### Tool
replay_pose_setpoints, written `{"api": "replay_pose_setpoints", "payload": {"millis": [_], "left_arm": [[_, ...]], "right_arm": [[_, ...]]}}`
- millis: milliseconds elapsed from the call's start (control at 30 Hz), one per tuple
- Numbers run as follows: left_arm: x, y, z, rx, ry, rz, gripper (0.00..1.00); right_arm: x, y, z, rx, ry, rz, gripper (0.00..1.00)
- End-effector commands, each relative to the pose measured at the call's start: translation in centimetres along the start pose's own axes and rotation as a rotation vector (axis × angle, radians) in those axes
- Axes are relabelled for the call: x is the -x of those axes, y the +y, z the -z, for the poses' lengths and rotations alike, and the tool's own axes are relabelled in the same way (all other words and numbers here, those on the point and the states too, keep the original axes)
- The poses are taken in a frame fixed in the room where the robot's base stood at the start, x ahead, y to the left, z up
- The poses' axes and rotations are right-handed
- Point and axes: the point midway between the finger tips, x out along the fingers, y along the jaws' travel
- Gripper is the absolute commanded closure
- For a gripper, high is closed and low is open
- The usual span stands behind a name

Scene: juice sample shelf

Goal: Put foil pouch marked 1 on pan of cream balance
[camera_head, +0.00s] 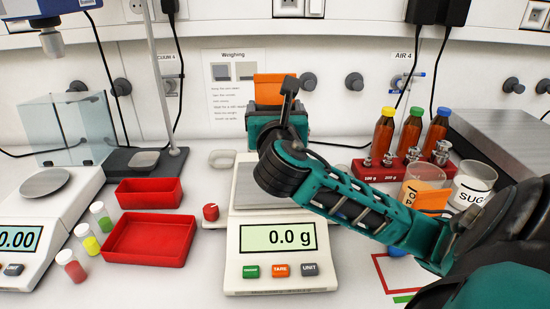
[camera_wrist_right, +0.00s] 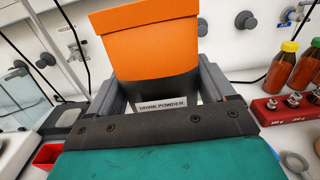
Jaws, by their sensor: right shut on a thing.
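The cream balance (camera_head: 271,272) stands at the centre in the head view; its display reads 0.0 g. Its grey pan (camera_head: 250,186) is partly hidden by my right arm, and the part that shows is bare. My right gripper (camera_head: 279,112) is above and behind the pan, shut on an orange-topped pouch (camera_head: 271,90). In the right wrist view the pouch (camera_wrist_right: 146,45) is upright between the two fingers, with a "DRINK POWDER" label low on its front. I cannot see a number 1 on it. My left gripper is not in view.
Two red trays (camera_head: 149,239) and several small vials (camera_head: 90,240) lie left of the balance. A second balance (camera_head: 38,240) is at far left. Bottles (camera_head: 384,135), a red weight block (camera_head: 385,168) and a sugar beaker (camera_head: 473,187) stand right. A red knob (camera_head: 211,212) sits close by.

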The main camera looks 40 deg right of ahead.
Motion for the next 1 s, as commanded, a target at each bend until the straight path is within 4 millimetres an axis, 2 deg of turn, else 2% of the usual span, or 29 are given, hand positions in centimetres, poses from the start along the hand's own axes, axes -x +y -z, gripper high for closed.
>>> {"api": "replay_pose_setpoints", "payload": {"millis": [33, 100, 233, 467, 700, 1000], "left_arm": [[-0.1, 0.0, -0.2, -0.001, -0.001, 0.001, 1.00], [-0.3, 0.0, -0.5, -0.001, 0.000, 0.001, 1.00], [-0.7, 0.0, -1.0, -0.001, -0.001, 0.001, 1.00], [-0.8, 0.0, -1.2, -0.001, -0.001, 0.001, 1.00], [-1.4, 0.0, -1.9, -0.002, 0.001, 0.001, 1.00], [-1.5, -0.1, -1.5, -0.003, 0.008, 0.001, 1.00]], "right_arm": [[0.0, 0.0, 1.7, 0.004, 0.004, 0.002, 0.57], [0.0, 0.0, 3.4, 0.003, 0.001, 0.001, 0.57], [0.0, 0.0, 5.6, 0.001, -0.001, -0.001, 0.57], [-0.1, 0.0, 7.1, -0.001, -0.003, 0.000, 0.57], [0.0, 0.0, 10.6, 0.001, -0.001, 0.000, 0.57], [-0.1, 0.0, 10.7, -0.001, -0.004, 0.000, 0.57]]}}
